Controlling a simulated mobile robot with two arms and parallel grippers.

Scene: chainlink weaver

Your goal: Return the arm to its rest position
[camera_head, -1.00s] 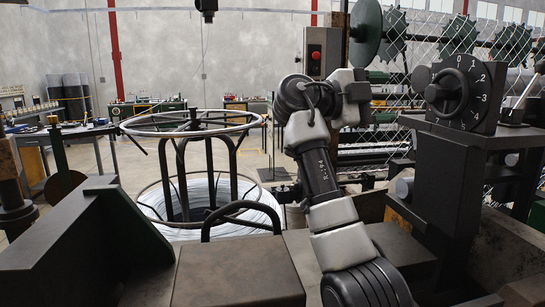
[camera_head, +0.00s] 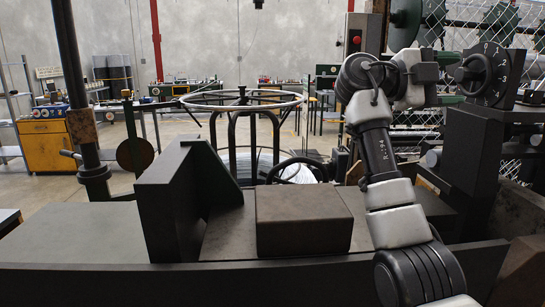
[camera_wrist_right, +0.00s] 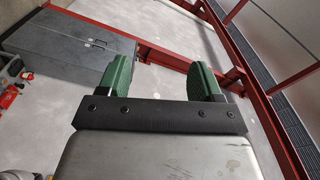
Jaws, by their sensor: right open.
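My right arm rises from the bottom right in the head view and bends at the top. Its gripper (camera_head: 440,70) points right, beside a black dial (camera_head: 478,74) with white numbers; I cannot tell the gap between them. In the right wrist view the gripper (camera_wrist_right: 160,72) has its two green fingers wide apart, with nothing between them. My left arm and gripper are not in view.
The dark machine bed with a brown block (camera_head: 303,220) fills the front. A wire reel stand (camera_head: 243,103) stands behind it. A dark post (camera_head: 75,90) and a yellow cabinet (camera_head: 48,146) are at left. Chain-link mesh (camera_head: 455,28) hangs at right. Open floor shows at left.

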